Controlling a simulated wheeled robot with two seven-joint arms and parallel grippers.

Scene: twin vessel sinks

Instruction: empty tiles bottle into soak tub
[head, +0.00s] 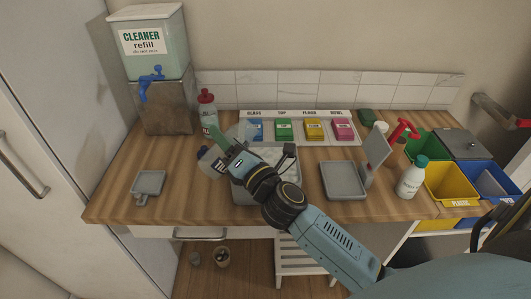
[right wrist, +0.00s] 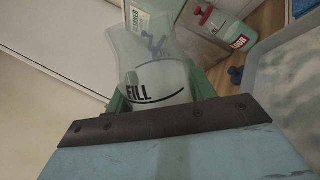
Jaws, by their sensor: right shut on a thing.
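My right gripper (head: 222,147) is shut on a clear container (right wrist: 158,78) marked FILL with a black line. Its green fingers (right wrist: 162,98) show on both sides of it in the right wrist view. In the head view the container (head: 211,162) is partly hidden by my gripper. A grey tub (head: 252,197) lies under my right forearm, largely covered; its pale wall also shows in the right wrist view (right wrist: 290,75). A red-capped bottle (head: 207,112) stands behind my gripper. I cannot read which bottle is for tiles. My left gripper is out of view.
A cleaner refill tank (head: 150,50) with a blue tap stands on a metal block at back left. Coloured cards (head: 298,130) lie at the back. A grey tray (head: 343,181), a green-capped white bottle (head: 412,178) and sorting bins (head: 452,182) are at right. A small grey dish (head: 148,183) is at left.

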